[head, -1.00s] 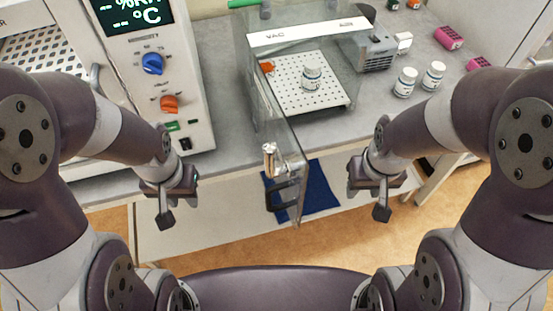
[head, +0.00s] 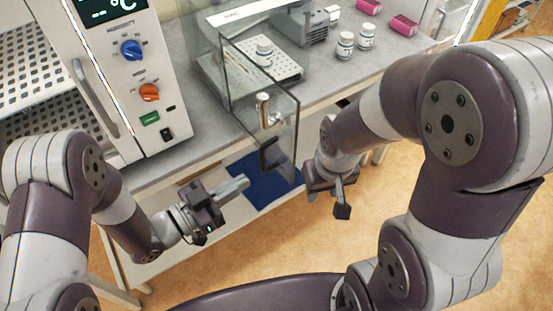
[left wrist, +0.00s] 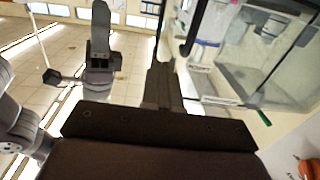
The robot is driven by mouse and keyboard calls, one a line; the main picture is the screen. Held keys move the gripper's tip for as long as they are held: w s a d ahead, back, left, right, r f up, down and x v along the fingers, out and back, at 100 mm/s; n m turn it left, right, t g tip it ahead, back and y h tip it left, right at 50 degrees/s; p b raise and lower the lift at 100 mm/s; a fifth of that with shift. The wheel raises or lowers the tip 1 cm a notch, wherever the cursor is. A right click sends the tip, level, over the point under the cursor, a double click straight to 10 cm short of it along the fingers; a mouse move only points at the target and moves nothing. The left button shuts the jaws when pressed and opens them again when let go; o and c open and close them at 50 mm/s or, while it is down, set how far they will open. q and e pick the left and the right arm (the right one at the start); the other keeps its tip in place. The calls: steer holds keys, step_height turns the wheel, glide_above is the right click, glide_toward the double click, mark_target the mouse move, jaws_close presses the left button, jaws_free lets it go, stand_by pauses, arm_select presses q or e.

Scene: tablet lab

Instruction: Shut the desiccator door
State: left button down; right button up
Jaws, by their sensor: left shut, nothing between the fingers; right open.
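The desiccator (head: 222,72) is a clear box on the bench with a white top edge. Its clear door (head: 283,125) stands open, swung out toward me past the bench edge. The door carries a metal latch (head: 264,111) and a dark handle (head: 268,156). My left gripper (head: 243,182) is shut and empty, pointing right, below and left of the handle, apparently apart from it. Its closed fingers show in the left wrist view (left wrist: 161,85), with the desiccator (left wrist: 262,45) to their right. My right gripper (head: 325,197) is open and empty, right of the door.
A white vial (head: 264,52) stands on the perforated shelf (head: 245,75) inside. An oven-like unit with knobs (head: 131,50) stands at left. Two vials (head: 345,45) and pink items (head: 403,25) are at back right. A blue mat (head: 262,188) lies below the bench edge.

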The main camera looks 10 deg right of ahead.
mark_target(289, 153)
arm_select(q)
steer(key=p+x, duration=0.2)
steer(key=x, duration=0.8)
steer(key=shift+w+d, duration=0.1)
steer(key=shift+d, duration=0.1)
steer(key=shift+w+d, duration=0.1)
steer(key=shift+d, duration=0.05)
